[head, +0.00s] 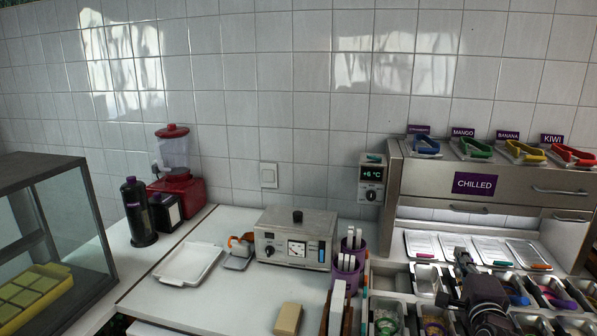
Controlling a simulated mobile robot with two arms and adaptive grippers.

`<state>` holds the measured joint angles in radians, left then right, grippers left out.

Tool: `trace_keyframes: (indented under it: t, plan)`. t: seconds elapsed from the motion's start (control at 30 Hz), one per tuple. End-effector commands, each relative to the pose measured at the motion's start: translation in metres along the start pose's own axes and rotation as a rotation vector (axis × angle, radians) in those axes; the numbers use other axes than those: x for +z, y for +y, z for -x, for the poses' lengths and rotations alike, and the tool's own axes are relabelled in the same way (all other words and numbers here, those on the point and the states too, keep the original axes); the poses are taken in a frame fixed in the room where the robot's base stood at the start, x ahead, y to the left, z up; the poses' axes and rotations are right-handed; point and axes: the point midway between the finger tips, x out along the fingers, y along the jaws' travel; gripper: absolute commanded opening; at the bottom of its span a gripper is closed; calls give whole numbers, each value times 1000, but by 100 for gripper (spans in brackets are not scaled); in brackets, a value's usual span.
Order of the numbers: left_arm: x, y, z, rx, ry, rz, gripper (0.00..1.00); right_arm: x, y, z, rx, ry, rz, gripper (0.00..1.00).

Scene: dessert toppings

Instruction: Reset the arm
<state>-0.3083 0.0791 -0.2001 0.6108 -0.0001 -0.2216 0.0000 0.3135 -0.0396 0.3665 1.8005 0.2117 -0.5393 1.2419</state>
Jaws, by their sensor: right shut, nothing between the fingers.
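My right gripper (464,268) is dark and stands over the topping bins at the lower right, in front of the chilled unit. It is shut, with nothing seen between its fingers. Its arm comes up from the bottom edge and hides some of the bins behind it. My left gripper is not in view.
The chilled cabinet (417,182) holds several coloured-handled tools on top. Below it are lidded bins and open topping bins (386,322). A metal appliance (296,237), purple cups (346,279), a white tray (188,264) and a black bottle (138,212) stand left. The counter's middle has free room.

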Motion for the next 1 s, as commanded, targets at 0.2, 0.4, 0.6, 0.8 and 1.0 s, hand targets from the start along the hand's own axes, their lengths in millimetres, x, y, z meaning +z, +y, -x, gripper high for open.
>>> trace_keyframes:
  t: [0.2, 0.4, 0.6, 0.8, 1.0]
  plan:
    - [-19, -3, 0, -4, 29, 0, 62, 11, 24, 15, 66, -34, 116, 0]
    - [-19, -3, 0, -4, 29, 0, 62, 28, 61, 40, 163, -96, 289, 0]
    - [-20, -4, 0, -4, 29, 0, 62, 47, 110, 82, 292, -200, 527, 0]
    - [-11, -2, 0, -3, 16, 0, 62, 70, 179, 163, 467, -404, 865, 0]
    - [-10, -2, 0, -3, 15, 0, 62, 86, 242, 280, 631, -724, 1236, 0]
